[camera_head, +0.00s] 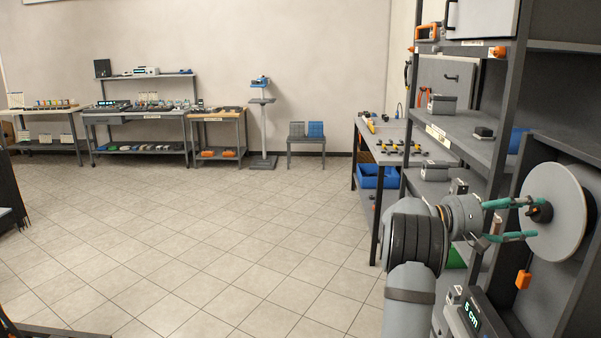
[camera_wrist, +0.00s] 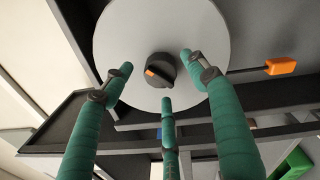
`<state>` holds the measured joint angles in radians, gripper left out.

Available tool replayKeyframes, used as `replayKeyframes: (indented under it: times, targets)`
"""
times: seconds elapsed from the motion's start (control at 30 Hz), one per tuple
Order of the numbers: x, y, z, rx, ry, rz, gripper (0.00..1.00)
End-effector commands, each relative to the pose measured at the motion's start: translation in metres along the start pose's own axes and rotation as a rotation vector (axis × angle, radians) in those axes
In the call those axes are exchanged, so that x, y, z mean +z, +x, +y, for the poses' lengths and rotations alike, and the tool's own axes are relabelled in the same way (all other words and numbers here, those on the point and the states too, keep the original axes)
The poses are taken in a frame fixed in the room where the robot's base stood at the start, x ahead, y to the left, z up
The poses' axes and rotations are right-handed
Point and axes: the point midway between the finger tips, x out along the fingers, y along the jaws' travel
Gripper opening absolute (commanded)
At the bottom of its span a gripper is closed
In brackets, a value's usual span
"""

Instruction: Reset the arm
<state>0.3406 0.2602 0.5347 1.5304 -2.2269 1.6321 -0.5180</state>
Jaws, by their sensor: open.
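My gripper (camera_head: 525,219) is at the right of the head view, with its teal fingers spread in front of a pale round disc (camera_head: 568,205) on the dark rack. The wrist view shows my gripper (camera_wrist: 157,70) open, its three fingers around a dark knob (camera_wrist: 160,72) with an orange mark at the disc's centre. Gaps show between the fingertips and the knob, and nothing is held. The knob also shows in the head view (camera_head: 541,212), close to the fingertips. My grey arm reaches up from the bottom right and bends toward the disc.
A dark shelf rack (camera_head: 480,150) with boxes stands close on the right. A display (camera_head: 472,317) reads 5 cm. A worktable (camera_head: 400,150) with a blue bin (camera_head: 377,176) stands behind. The tiled floor (camera_head: 190,230) is clear.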

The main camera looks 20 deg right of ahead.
Motion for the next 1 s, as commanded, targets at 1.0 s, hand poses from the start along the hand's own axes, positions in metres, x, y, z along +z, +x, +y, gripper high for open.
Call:
replayKeyframes:
  times: [1.0]
  targets:
    - [-0.001, 0.000, 0.001, 0.003, 0.001, 0.004, 0.58]
